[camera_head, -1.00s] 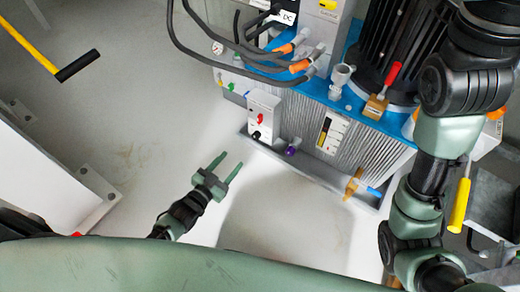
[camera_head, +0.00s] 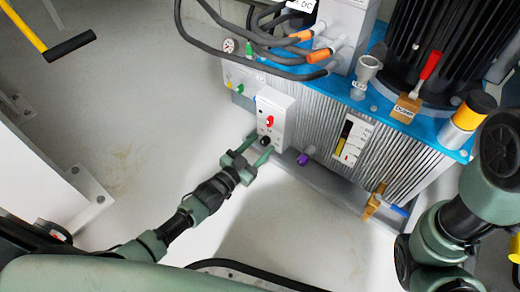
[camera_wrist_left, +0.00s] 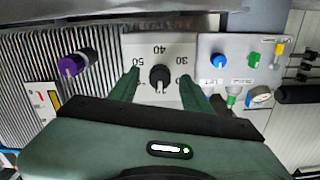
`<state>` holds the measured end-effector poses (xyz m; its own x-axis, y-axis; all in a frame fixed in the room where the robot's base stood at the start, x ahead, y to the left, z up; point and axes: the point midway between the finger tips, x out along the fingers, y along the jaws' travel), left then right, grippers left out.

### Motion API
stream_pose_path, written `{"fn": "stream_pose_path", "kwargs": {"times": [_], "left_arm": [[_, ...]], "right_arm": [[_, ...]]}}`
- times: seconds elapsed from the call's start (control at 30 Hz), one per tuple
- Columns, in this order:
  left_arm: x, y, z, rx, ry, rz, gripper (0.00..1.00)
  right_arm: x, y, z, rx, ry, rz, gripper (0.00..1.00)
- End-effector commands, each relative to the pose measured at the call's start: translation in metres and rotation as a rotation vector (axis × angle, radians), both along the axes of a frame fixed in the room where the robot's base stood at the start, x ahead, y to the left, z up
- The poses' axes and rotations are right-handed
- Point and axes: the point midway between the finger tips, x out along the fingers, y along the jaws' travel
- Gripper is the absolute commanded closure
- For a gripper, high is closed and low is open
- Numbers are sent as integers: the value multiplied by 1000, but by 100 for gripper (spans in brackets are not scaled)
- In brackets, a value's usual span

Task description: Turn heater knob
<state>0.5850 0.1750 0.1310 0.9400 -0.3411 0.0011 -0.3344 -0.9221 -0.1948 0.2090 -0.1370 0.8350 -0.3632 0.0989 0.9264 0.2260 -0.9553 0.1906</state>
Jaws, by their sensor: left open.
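The heater knob is black and sits low on a small pale box (camera_head: 277,112) on the pump unit's side in the head view. In the left wrist view the knob (camera_wrist_left: 159,78) is on a pale plate with a dial marked 30, 40 and 50, which appears upside down. My left gripper (camera_head: 261,144) is open at the box's lower part. In the wrist view its two green fingers (camera_wrist_left: 160,82) lie on either side of the knob, with visible gaps. I cannot tell how deep they reach. My right gripper is out of view.
A purple knob (camera_wrist_left: 77,62) is beside the dial in the wrist view. Blue (camera_wrist_left: 218,61) and green (camera_wrist_left: 254,59) knobs are on the other side. A ribbed tank wall (camera_head: 315,119) runs behind. A yellow-brown valve (camera_head: 375,201) is farther right. The floor in front is clear.

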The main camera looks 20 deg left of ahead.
Motion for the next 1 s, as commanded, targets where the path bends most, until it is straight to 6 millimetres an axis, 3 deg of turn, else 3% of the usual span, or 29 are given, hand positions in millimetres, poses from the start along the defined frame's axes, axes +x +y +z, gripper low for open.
{"fn": "stream_pose_path", "kwargs": {"times": [0.27,0.43,0.77,1.0], "left_arm": [[2,-1,0,-1,1,0,51],[1,-1,0,0,1,0,99],[1,-1,1,-24,11,-1,100],[1,-1,2,-135,52,-1,100]], "right_arm": [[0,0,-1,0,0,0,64],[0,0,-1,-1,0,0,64],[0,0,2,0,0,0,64],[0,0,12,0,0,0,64]]}}
